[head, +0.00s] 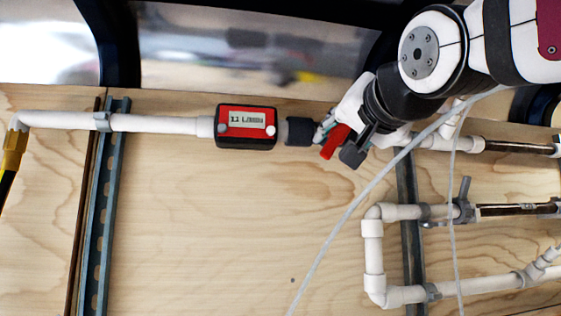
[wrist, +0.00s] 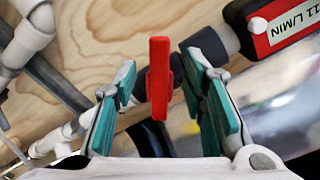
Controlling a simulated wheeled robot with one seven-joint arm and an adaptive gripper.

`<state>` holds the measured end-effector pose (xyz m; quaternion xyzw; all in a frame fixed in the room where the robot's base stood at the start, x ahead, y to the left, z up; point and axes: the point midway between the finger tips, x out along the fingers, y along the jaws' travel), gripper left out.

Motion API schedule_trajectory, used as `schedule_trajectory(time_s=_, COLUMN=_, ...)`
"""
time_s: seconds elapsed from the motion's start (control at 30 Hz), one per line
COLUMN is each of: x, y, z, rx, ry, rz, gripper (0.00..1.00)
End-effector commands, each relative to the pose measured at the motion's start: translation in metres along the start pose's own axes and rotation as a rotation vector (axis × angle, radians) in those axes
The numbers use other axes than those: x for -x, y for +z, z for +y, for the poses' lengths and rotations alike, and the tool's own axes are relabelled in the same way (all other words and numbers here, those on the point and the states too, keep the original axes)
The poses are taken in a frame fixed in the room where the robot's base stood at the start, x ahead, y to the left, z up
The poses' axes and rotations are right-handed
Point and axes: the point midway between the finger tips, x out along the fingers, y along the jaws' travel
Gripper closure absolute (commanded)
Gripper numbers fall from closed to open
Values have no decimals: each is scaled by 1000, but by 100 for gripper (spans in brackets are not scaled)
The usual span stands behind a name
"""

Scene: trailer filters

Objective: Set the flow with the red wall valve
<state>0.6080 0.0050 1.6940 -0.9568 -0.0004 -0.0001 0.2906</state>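The red valve handle (head: 334,142) sits on the white wall pipe, just right of the flow meter (head: 246,126). In the wrist view the handle (wrist: 160,85) stands upright in the picture, between the two teal finger pads of my gripper (wrist: 160,68). My gripper (head: 338,138) is open around the handle, with a gap visible on each side. The red and black flow meter (wrist: 270,25) is partly cut off in the wrist view; its display seems to read 11 L/MIN. My gripper and wrist hide part of the valve and pipe in the head view.
The white pipe (head: 160,124) runs left to a brass fitting (head: 14,150). Below right, another pipe loop (head: 373,255) carries a grey valve (head: 463,208). Metal rails (head: 105,210) cross the wooden wall. The plywood (head: 230,230) below the meter is bare.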

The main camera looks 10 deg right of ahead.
Motion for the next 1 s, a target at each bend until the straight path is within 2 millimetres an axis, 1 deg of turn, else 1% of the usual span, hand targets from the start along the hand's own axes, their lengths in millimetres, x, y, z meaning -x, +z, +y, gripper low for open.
schedule_trajectory(time_s=0.03, x=13, y=-1, z=0, rx=-1, ry=-1, rz=3, gripper=62)
schedule_trajectory(time_s=0.2, x=45, y=0, z=0, rx=1, ry=-1, rz=3, gripper=62)
schedule_trajectory(time_s=0.3, x=58, y=0, z=0, rx=0, ry=0, rz=2, gripper=62)
schedule_trajectory(time_s=0.4, x=67, y=0, z=0, rx=0, ry=0, rz=1, gripper=62)
schedule_trajectory(time_s=0.57, x=73, y=1, z=1, rx=0, ry=1, rz=0, gripper=62)
schedule_trajectory(time_s=1.0, x=72, y=0, z=0, rx=0, ry=1, rz=0, gripper=62)
